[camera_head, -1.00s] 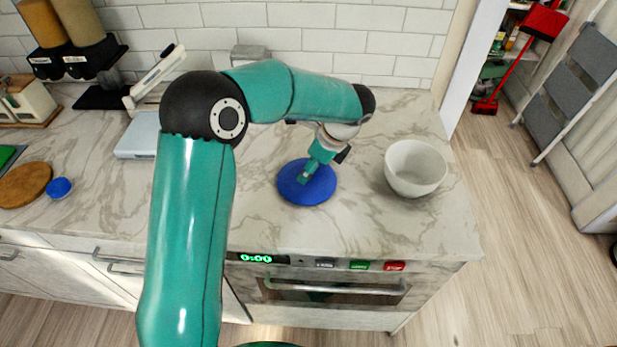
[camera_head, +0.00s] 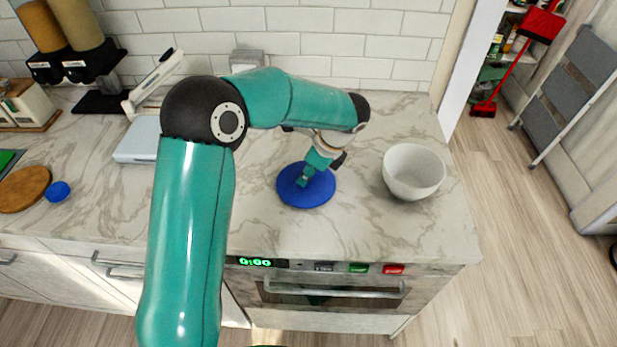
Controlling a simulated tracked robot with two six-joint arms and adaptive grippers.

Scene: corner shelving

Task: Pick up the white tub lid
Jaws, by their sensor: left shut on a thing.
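A round blue lid (camera_head: 291,187) is at the counter's right part, in front of the backsplash. My left gripper (camera_head: 304,180) comes down onto it from above and is shut on it at its middle. The fingertips are small here, and the exact grip point is hard to see. The lid looks flat; I cannot tell whether it touches the counter. I see no white lid. My right gripper is not in view.
A white bowl (camera_head: 413,172) stands right of the lid. A white appliance (camera_head: 140,139), a small blue object (camera_head: 57,192) and a round wooden board (camera_head: 24,189) are on the left. The marble counter (camera_head: 400,235) is clear in front, above an oven (camera_head: 330,290).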

